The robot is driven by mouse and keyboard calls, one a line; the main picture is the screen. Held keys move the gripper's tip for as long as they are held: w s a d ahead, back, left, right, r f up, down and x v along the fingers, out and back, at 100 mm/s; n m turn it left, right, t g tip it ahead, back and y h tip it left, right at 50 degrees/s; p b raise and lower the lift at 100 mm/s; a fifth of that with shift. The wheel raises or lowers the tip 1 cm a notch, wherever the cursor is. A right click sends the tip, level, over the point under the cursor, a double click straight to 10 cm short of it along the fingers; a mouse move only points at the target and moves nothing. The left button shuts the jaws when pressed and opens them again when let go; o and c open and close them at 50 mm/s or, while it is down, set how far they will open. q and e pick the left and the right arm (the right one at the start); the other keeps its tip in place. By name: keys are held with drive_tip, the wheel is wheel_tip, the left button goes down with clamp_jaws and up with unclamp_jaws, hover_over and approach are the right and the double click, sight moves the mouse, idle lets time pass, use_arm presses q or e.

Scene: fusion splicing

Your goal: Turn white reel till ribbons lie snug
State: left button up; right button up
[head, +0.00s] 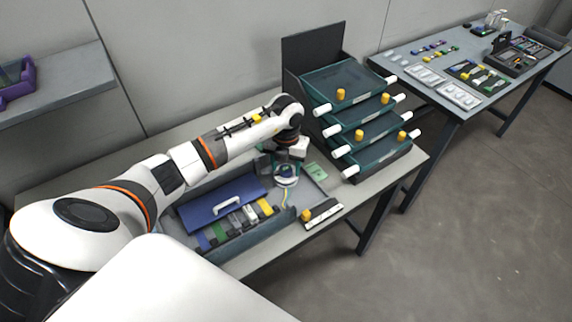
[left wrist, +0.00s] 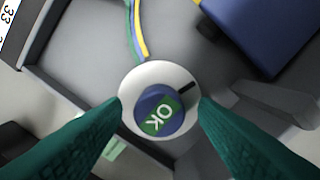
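The white reel (left wrist: 152,75) has a blue hub with a green "OK" label (left wrist: 160,118) and a short black bar near its rim. In the head view the reel (head: 287,182) sits at the right end of the grey tray. Yellow, blue and green ribbons (left wrist: 138,30) run up from the reel in the left wrist view. My left gripper (left wrist: 159,102) points down at the reel, its green fingers at opposite sides of the rim and seemingly touching it. Whether the ribbons lie tight is hard to tell. My right gripper is not in view.
A blue lid with a white handle (head: 226,207) and several coloured blocks stand left of the reel. A green card (head: 315,172) lies to its right, a ruler strip (head: 323,215) in front. A rack of sloping teal trays (head: 345,78) rises close behind to the right.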

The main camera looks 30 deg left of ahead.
sight(286, 168)
use_arm(q)
wheel_tip(286, 168, up, 12)
drive_tip(key=b, duration=0.2)
idle(0.4)
idle(0.5)
